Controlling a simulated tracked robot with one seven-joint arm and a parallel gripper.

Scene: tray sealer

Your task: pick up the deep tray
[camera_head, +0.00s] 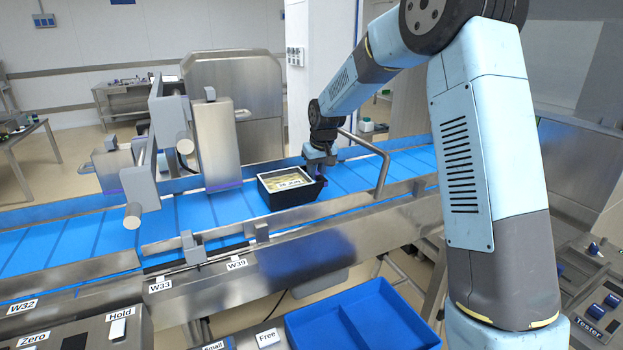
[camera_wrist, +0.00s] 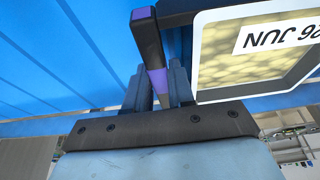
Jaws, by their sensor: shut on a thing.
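The deep tray (camera_head: 290,196) is a black tray with a white-edged top, pale yellowish contents and a date label. In the head view it is at the blue conveyor, near its front rail.
The blue conveyor (camera_head: 220,208) runs across the view with metal side rails. A metal machine head (camera_head: 215,143) stands left of the tray. A bent metal bar (camera_head: 383,165) rises to the right. A blue divided bin (camera_head: 300,325) sits in front, empty where visible.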

